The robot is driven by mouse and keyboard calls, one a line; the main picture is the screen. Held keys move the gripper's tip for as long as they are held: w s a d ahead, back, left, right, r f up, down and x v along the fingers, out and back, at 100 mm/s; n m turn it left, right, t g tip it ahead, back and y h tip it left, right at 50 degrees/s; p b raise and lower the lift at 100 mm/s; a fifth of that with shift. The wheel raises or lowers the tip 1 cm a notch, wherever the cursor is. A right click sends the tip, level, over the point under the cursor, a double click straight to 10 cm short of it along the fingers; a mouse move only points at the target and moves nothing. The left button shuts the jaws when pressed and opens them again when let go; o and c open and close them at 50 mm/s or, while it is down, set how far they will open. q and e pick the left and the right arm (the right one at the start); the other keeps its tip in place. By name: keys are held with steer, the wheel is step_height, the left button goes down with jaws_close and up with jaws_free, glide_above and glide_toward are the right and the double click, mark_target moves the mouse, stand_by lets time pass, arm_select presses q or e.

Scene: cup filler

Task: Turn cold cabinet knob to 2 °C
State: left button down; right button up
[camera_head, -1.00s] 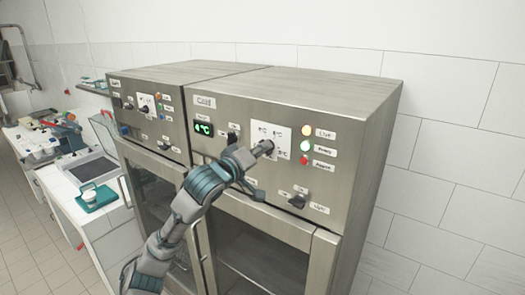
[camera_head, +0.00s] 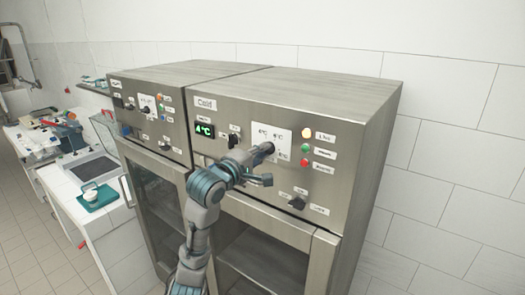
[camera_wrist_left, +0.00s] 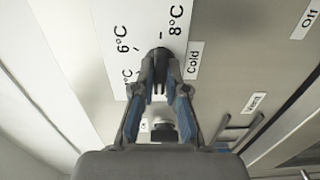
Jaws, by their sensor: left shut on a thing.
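The cold cabinet (camera_head: 355,112) is a steel cabinet with a "Cold" label and a green display (camera_head: 205,131) that reads 4 °C. Its temperature knob is at the white dial plate (camera_head: 281,135), mostly hidden by my fingers. My left gripper (camera_head: 266,149) reaches the plate from the lower left. In the left wrist view my gripper (camera_wrist_left: 160,62) is shut on the dark knob (camera_wrist_left: 159,52), with the 6 °C and 8 °C marks beside it on the plate (camera_wrist_left: 133,25). The knob's exact pointing is hidden. My right gripper is in neither view.
Amber, green and red lamps (camera_head: 305,148) sit right of the dial. Other black knobs (camera_head: 297,203) are below it and left of it. A second cabinet (camera_head: 150,80) stands to the left, and a bench with a teal tray (camera_head: 98,198) is farther left.

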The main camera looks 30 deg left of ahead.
arm_select(q)
steer(key=shift+w+f, duration=0.15)
steer(key=shift+f, duration=0.25)
steer(key=c, duration=1.3)
jaws_free()
steer(key=shift+c, duration=0.2)
steer(key=shift+o, duration=0.7)
steer(key=shift+a+r+n, duration=0.1)
steer(key=shift+n, duration=0.2)
steer(key=s+a, duration=0.1)
steer(key=s, duration=1)
steer(key=shift+s, duration=0.4)
